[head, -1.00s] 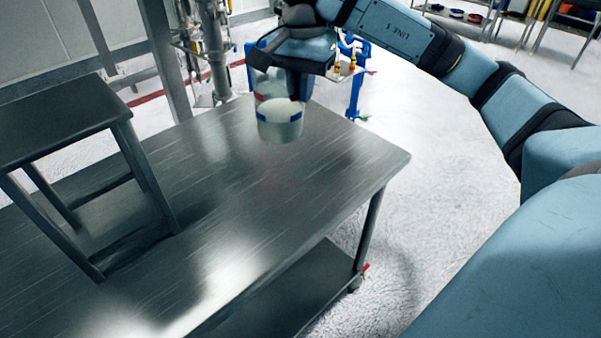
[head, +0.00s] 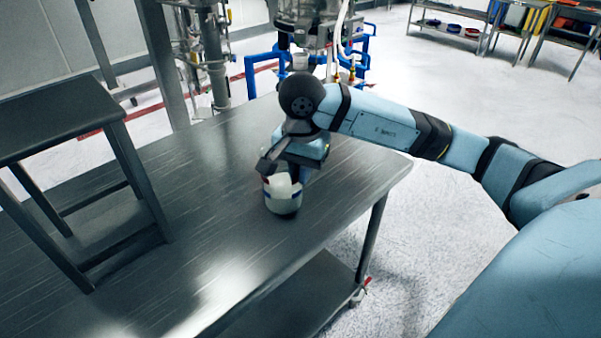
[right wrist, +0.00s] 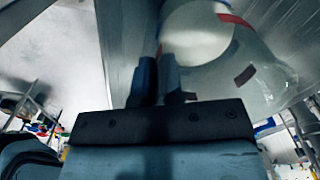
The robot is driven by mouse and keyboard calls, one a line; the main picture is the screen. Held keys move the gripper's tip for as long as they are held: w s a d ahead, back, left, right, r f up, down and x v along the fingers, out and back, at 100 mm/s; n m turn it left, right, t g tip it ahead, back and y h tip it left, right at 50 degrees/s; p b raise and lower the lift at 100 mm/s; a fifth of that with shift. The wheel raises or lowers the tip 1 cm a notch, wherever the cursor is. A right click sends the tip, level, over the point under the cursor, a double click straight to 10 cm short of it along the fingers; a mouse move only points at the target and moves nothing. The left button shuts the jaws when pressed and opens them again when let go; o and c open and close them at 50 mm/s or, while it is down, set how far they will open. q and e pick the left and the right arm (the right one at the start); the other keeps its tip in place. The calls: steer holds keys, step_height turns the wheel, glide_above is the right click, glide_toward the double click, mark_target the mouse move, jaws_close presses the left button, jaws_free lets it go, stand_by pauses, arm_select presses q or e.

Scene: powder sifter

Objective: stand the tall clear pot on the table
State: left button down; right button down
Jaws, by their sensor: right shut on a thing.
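The tall clear pot (head: 284,196) holds a white content and has red and blue marks on its wall. In the head view it is upright at the metal table (head: 215,235), toward its right part. I cannot tell for sure whether its base touches the table top. My right gripper (head: 284,170) comes down on the pot from above and is shut on its wall. The right wrist view shows the pot (right wrist: 262,75) close up, with the dark fingers (right wrist: 160,82) at its edge. My left gripper is not in view.
A dark metal stool-like stand (head: 60,130) stands on the left part of the table. Pipework and a machine with blue tubing (head: 262,68) stand behind the table. The table around the pot is clear. Shelves (head: 450,28) stand far back on the right.

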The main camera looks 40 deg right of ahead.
steer(key=shift+f, duration=0.2)
steer(key=shift+f, duration=0.1)
steer(key=c, duration=1.7)
jaws_free()
steer(key=shift+f+b, duration=0.1)
steer(key=shift+b, duration=0.2)
steer(key=o, duration=0.4)
steer(key=shift+o, duration=0.2)
steer(key=shift+r, duration=0.2)
steer(key=shift+r+p, duration=0.25)
steer(key=shift+p, duration=0.15)
arm_select(q)
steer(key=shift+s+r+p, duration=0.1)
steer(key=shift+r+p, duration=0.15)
steer(key=shift+p, duration=0.4)
arm_select(e)
step_height(320, 180, up, 12)
steer(key=shift+s+f, duration=0.1)
steer(key=shift+f, duration=0.1)
